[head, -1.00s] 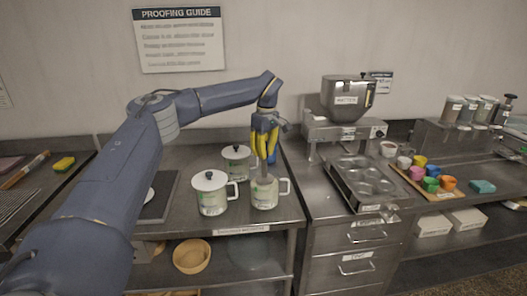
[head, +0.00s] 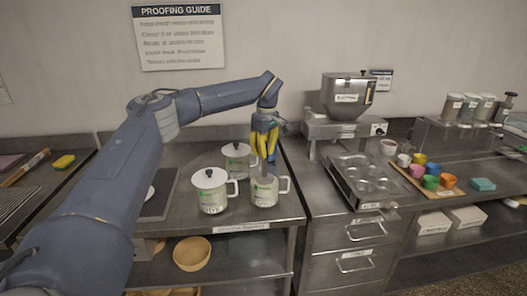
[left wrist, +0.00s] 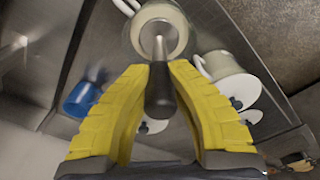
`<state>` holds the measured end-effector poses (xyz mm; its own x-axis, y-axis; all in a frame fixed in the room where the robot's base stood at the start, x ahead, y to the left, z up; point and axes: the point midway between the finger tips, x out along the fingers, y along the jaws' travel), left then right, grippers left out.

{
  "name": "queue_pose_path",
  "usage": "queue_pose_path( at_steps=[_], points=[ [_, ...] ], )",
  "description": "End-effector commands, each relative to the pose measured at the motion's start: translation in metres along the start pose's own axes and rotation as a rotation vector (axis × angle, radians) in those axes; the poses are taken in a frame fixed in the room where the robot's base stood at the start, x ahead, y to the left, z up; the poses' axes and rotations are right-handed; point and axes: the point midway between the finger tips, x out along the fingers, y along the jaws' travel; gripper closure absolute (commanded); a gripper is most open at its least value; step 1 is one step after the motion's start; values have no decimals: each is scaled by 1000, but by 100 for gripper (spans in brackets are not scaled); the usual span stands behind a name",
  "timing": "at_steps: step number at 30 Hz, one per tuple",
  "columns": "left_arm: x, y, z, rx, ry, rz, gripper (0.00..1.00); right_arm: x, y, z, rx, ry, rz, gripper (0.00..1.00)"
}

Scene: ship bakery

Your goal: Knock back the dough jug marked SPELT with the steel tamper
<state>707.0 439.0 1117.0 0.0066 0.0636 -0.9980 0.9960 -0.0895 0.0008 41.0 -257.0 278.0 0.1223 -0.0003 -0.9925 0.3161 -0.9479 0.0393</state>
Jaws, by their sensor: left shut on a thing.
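My left gripper (head: 264,158) is shut on the steel tamper (left wrist: 159,88). It grips the tamper's dark handle, and the steel shaft points down into a lidless white jug (head: 264,193). In the left wrist view this jug (left wrist: 160,12) is at the top, with the shaft end inside its mouth. A lidded jug (head: 210,196) stands to the left, and another lidded jug (head: 237,163) stands behind. The jug labels are too small to read. My right gripper is not in view.
A steel machine with a hopper (head: 347,97) and a muffin tray (head: 362,180) stand to the right. Coloured cups (head: 431,183) sit beyond on a board. A blue thing (left wrist: 82,98) shows beside the gripper in the left wrist view. The counter's front edge is close to the jugs.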

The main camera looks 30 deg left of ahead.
Motion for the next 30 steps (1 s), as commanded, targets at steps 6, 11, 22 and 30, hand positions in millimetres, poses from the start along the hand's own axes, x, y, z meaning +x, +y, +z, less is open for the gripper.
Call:
queue_pose_path(
  at_steps=[6,11,22,30],
  points=[
    [4,0,0,0,0,0,100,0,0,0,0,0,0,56],
    [7,0,0,0,0,0,100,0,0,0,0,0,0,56],
    [14,0,1,-1,0,-1,100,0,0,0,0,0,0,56],
    [19,0,1,-1,0,-1,100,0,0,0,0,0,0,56]
  ],
)
